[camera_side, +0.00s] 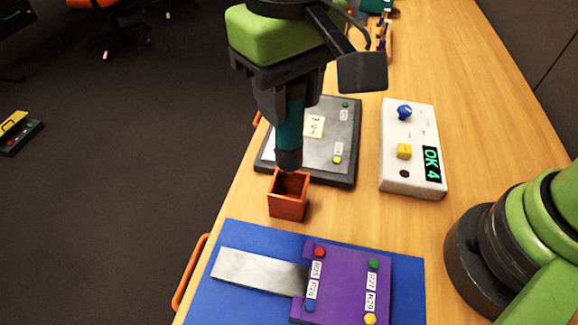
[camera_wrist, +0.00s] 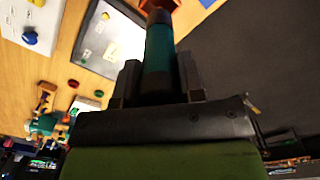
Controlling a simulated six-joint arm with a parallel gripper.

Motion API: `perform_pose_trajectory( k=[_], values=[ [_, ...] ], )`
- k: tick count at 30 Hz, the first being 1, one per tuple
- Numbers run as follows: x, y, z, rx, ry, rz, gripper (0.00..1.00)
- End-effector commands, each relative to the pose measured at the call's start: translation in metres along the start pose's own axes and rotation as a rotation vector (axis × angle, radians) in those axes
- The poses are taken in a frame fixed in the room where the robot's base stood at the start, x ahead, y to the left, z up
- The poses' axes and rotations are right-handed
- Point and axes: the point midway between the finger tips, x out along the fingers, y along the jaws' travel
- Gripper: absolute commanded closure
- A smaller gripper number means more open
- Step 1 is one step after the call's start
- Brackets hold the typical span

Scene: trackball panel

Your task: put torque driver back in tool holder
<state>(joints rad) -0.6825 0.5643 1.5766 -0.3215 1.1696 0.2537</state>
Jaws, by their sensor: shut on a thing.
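The torque driver (camera_side: 289,128) has a teal body and a dark lower end. It hangs about upright, its lower end at or just above the opening of the orange tool holder (camera_side: 287,207). I cannot tell whether the tip is inside the holder. My gripper (camera_side: 287,105) is shut on the torque driver. In the wrist view the teal body (camera_wrist: 159,48) sits between my gripper's fingers (camera_wrist: 158,80), and a bit of the orange holder (camera_wrist: 157,4) shows beyond it.
A grey panel (camera_side: 345,140) with labels lies behind the holder. A white box (camera_side: 398,178) reading "OK 4" stands to its right. In front is a purple plate (camera_side: 340,285) with coloured knobs, on a blue mat (camera_side: 232,233). The table's left edge is close to the holder.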

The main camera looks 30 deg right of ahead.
Motion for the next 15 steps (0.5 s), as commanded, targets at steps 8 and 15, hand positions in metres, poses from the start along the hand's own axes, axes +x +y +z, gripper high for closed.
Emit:
perform_pose_trajectory(
  k=[8, 15],
  values=[
    [0.039, 0.0, 0.0, -0.001, -0.001, 0.001, 0.87],
    [0.071, 0.0, 0.0, 0.0, -0.002, 0.002, 0.87]
  ],
)
